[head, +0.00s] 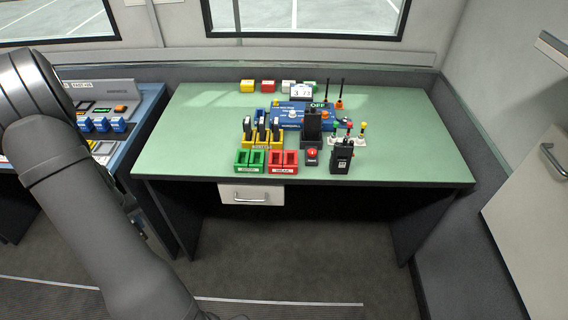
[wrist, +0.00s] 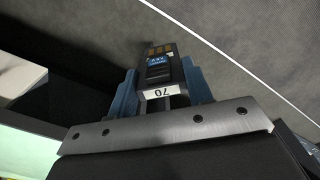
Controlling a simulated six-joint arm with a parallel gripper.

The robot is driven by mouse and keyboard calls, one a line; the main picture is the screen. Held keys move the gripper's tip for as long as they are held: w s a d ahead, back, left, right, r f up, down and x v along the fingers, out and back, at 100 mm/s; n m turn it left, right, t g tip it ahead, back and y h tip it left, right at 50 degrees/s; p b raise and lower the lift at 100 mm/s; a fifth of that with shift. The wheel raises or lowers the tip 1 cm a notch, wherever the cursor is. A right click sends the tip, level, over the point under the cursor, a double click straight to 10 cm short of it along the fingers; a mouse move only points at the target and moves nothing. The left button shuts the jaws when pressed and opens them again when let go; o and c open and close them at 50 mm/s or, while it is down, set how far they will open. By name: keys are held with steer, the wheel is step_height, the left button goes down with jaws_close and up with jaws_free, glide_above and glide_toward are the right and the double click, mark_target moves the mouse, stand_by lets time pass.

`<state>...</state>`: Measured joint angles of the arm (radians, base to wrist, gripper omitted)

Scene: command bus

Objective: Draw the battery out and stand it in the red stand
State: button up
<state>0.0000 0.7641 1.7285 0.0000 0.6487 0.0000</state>
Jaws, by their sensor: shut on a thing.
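In the wrist view my gripper (wrist: 163,88) has its blue fingers closed on a dark battery (wrist: 160,68) with a blue label, gold-coloured contacts and a white number tag. It is held over the floor, clear of the table. In the head view my arm fills the left side, and the gripper cannot be made out. The red stand (head: 284,169) is at the table's front edge, beside the green stand (head: 244,168); its two slots look empty. Several dark batteries (head: 262,123) stand upright in the yellow stand (head: 248,142) behind.
A black radio (head: 342,157) and a red button (head: 312,153) are right of the red stand. A black holder (head: 312,127) and a blue unit (head: 286,107) stand behind. Coloured blocks (head: 268,86) line the back. The green table (head: 400,125) is clear at its right and left sides.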

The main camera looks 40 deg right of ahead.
stand_by(0.4)
steer(key=w+d+r+m, duration=0.1)
steer(key=w+r+m, duration=0.15)
steer(key=r, duration=0.35)
steer(key=w+d+r+m, duration=0.1)
steer(key=w+r, duration=0.3)
steer(key=r, duration=0.2)
steer(key=w+d+r+m, duration=0.1)
steer(key=d+r+m, duration=0.4)
steer(key=d, duration=0.4)
steer(key=s+d+m, duration=0.2)
steer(key=d+m, duration=0.2)
steer(key=d, duration=0.5)
steer(key=s+d+m, duration=0.3)
steer(key=d+m, duration=0.1)
steer(key=d, duration=0.5)
steer(key=s+d+f+m, duration=0.1)
steer(key=s+d+m, duration=0.4)
steer(key=d, duration=0.4)
steer(key=s+d+f+m, duration=0.2)
steer(key=s+d+m, duration=0.3)
steer(key=d, duration=0.5)
steer(key=shift+s, duration=1.35)
steer(key=shift+m, duration=0.25)
steer(key=shift+a+f, duration=0.1)
steer(key=shift+f, duration=1.95)
steer(key=o, duration=1.4)
steer(key=shift+o, duration=0.2)
